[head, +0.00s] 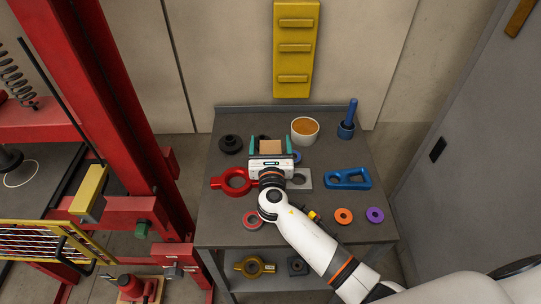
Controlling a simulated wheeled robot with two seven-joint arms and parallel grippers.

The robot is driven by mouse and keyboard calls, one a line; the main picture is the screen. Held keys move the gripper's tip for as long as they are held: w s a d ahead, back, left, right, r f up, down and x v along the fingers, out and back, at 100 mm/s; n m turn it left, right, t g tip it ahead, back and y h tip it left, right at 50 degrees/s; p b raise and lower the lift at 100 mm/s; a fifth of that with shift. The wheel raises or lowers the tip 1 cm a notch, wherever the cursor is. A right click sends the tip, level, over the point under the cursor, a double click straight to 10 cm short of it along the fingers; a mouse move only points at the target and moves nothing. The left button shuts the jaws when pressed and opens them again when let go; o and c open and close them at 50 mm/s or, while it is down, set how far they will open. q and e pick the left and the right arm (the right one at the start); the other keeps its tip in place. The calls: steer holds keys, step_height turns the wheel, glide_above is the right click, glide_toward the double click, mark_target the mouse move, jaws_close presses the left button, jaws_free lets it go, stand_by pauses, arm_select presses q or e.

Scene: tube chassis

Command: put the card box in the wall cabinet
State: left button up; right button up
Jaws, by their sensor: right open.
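A small brown card box (270,147) is on the grey table, with its light top showing. My right gripper (270,146) is over the table with its two teal-tipped fingers open, one on each side of the box. Its white body hides the near side of the box, and I cannot tell whether the fingers touch it. My left gripper is not in view. I cannot make out a wall cabinet for certain in this view.
Around the box on the table (215,219) are a white bowl (305,130), a red ring tool (234,182), a blue handle (347,179) and several rings. A yellow panel (296,70) hangs on the wall behind. Red framework stands left, a grey door (455,130) right.

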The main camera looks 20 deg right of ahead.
mark_target(270, 144)
steer(key=shift+r, duration=0.1)
steer(key=c, duration=1.4)
steer(key=shift+o, duration=0.2)
step_height(270, 144, up, 10)
steer(key=shift+f+p, duration=0.1)
steer(key=shift+p, duration=1)
